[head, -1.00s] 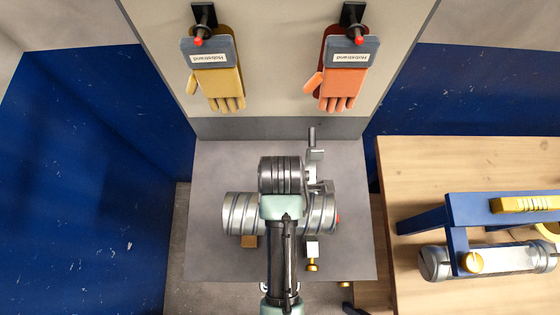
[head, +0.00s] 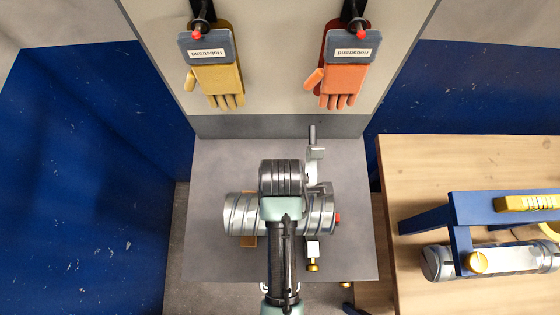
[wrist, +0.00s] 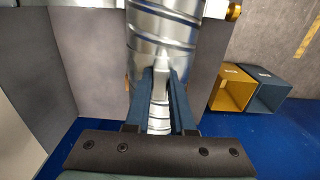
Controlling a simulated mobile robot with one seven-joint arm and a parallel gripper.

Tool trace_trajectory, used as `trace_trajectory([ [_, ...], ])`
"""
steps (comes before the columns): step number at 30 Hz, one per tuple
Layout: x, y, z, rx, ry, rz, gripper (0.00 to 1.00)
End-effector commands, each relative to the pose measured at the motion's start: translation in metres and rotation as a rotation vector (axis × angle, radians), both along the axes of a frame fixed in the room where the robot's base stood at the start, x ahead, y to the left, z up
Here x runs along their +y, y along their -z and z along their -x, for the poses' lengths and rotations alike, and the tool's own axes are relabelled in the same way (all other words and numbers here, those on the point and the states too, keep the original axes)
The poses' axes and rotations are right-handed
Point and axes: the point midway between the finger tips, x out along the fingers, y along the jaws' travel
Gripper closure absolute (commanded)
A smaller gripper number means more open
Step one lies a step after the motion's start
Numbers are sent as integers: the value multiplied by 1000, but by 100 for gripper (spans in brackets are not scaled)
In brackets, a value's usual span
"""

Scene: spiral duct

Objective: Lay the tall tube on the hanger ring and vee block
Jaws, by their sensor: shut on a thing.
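The tall tube (head: 240,214) is a silver spiral duct. It lies sideways in the head view, left to right across the grey bench, with my arm over its middle. In the wrist view the tube (wrist: 163,35) fills the top centre, and my gripper (wrist: 165,85) is shut on it. A tan block (head: 248,241), apparently the vee block, shows at both edges of the tube's left part. Metal bracket parts (head: 315,157) stand at the tube's right part, perhaps of the hanger ring; the ring itself is not clear. Whether the tube touches its supports cannot be told.
A grey bench plate (head: 215,165) lies beneath, with clear room at its left. A wooden table (head: 420,165) at right holds a blue frame (head: 460,210) and another duct piece (head: 530,257). Two gloves (head: 218,80) hang on the back panel. Yellow and blue bins (wrist: 232,88) show in the wrist view.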

Motion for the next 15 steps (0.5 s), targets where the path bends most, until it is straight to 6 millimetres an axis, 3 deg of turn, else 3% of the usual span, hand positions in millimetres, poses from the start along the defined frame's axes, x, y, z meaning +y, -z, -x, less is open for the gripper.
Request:
trace_trajectory([
  [15, 0, 13, 0, -2, 0, 0, 100],
])
